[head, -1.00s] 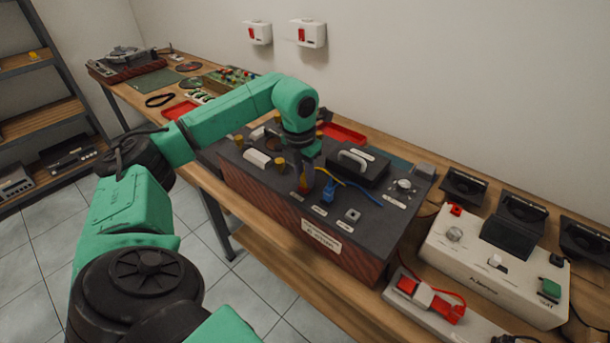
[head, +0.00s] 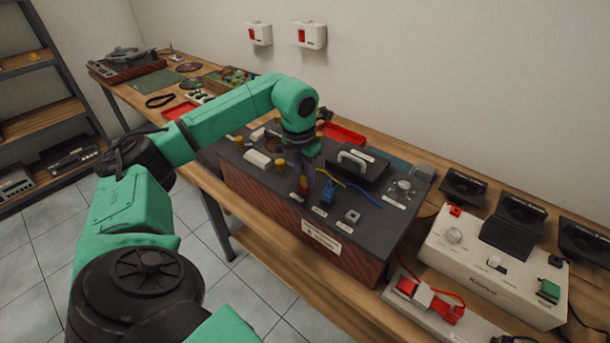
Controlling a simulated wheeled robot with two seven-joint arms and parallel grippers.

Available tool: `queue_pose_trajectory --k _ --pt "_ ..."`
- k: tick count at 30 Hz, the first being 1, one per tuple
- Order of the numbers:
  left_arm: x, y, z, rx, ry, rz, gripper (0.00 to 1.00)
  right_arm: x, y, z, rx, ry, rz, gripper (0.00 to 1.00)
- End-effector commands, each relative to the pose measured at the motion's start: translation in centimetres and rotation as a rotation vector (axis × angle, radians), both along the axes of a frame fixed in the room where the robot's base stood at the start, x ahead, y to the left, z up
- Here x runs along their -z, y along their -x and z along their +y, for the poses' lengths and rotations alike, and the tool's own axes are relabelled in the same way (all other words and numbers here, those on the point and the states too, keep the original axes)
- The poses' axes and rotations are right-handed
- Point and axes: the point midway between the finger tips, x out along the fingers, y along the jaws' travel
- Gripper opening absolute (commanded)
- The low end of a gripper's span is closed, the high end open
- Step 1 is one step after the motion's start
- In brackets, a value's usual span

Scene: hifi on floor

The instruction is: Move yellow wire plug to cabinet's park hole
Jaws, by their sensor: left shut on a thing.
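The cabinet (head: 280,222) is a dark-topped box with wood-grain sides on the bench. My left gripper (head: 304,182) points down at the cabinet top and is shut on the yellow wire plug, which is mostly hidden by the fingers. The yellow wire (head: 330,177) runs from beside the gripper to the right. A blue plug (head: 328,193) with a blue wire (head: 362,194) stands just right of the gripper. A square socket piece (head: 352,215) sits further right on the top. I cannot tell which hole is the park hole. My right gripper is out of view.
A black block with a light handle (head: 354,161) stands behind the gripper on the cabinet. Yellow knobs (head: 280,166) and a white block (head: 258,159) are to the left.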

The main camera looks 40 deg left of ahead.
Motion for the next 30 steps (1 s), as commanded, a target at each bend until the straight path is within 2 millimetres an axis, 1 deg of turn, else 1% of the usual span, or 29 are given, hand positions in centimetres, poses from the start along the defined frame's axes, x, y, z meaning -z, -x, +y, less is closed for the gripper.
queue_pose_trajectory --k 17,30 --pt "-0.7 0.0 0.0 0.000 0.000 0.001 0.00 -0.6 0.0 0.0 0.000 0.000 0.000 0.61" --pt "-2.9 0.0 0.0 0.000 0.000 0.002 0.00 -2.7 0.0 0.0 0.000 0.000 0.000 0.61"
